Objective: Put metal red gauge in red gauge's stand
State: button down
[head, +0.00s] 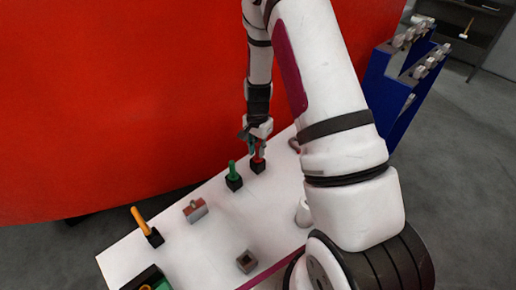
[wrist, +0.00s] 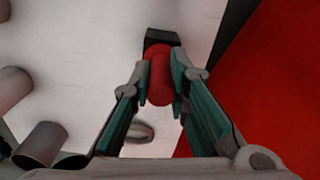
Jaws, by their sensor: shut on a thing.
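My gripper (wrist: 162,82) is shut on the red gauge (wrist: 161,75), with one teal-padded finger on each side of it. In the head view the red gauge (head: 260,150) shows as a small red piece below my gripper (head: 257,140). The black stand (head: 258,166) is directly under it on the white table. In the wrist view the black stand (wrist: 162,37) is just beyond the gauge's far end. The gauge and stand overlap in view, and I cannot tell whether the gauge is seated in it.
A green gauge (head: 232,168) stands in a black block close to the left. A red wall (head: 110,100) rises behind; a blue rack (head: 385,95) stands right.

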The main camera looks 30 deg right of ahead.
jog(key=shift+f, duration=0.1)
jog(key=c, duration=1.5)
grip_release()
jog(key=shift+c, duration=0.2)
jog(key=s+a+r+n+t+b, duration=0.1)
jog(key=s+a+r+n, duration=0.1)
jog(key=r, duration=0.7)
jog(key=s+a+r+n+t, duration=0.1)
jog(key=s+a+r+n, duration=0.15)
jog(key=r, duration=0.65)
jog(key=s+a+r+n+b, duration=0.1)
jog(key=s+a+r, duration=0.15)
jog(key=r, duration=0.75)
jog(key=s+a+r+n+t, duration=0.1)
jog(key=s+a+r+n, duration=0.2)
jog(key=s, duration=0.4)
jog(key=s+a+r+n+t, duration=0.2)
jog(key=s+a+r+n, duration=0.1)
jog(key=s+r+n, duration=0.2)
jog(key=shift+s+t, duration=0.3)
jog(key=shift+s, duration=1.05)
